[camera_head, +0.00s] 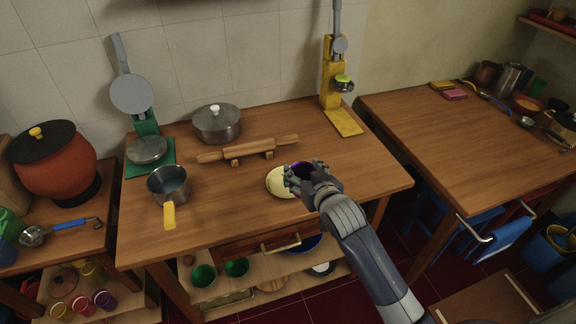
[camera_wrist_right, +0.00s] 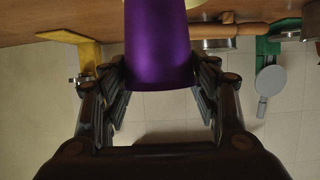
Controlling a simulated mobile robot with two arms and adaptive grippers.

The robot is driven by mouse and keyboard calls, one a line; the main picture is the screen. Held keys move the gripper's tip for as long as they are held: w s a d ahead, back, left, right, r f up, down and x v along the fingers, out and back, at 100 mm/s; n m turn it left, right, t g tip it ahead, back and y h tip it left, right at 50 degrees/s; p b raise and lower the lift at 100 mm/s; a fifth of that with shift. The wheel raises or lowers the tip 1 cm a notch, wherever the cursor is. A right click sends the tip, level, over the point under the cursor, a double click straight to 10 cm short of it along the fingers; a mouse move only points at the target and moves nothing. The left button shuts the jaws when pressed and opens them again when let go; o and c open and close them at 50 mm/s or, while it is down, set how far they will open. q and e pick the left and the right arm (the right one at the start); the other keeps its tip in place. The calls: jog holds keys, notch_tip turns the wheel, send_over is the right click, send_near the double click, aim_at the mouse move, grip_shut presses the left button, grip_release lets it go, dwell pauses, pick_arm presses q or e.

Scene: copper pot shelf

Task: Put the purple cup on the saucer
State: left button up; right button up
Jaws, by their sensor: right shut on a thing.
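The purple cup (camera_wrist_right: 158,45) fills the upper middle of the right wrist view, between the two fingers of my right gripper (camera_wrist_right: 160,85). In the head view only a sliver of purple cup (camera_head: 300,164) shows beside the dark fingers. My right gripper (camera_head: 302,176) is shut on the cup. The cream saucer (camera_head: 277,184) lies on the middle table, partly hidden behind the gripper. The cup is at the saucer's right side in the picture; I cannot tell whether they touch. My left gripper is not in view.
A rolling pin (camera_head: 250,149) on its stand lies behind the saucer, with a lidded pot (camera_head: 217,123) farther back. A yellow press (camera_head: 332,85) stands at the back right. A saucepan (camera_head: 170,187) stands at the left. The table's right front is clear.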

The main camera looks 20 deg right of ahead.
jog(key=shift+a+f+p+x, duration=0.2)
jog(key=shift+a+x, duration=0.1)
jog(key=shift+x, duration=1.2)
jog(key=shift+a+f+p+x, duration=0.1)
jog(key=shift+a+p+x, duration=0.2)
jog(key=shift+x, duration=1.2)
jog(key=shift+a+f+p+x, duration=0.15)
jog(key=shift+a+x, duration=0.15)
jog(key=shift+x, duration=1.2)
jog(key=shift+s, duration=0.15)
jog(key=shift+f, duration=0.15)
jog(key=o, duration=1.1)
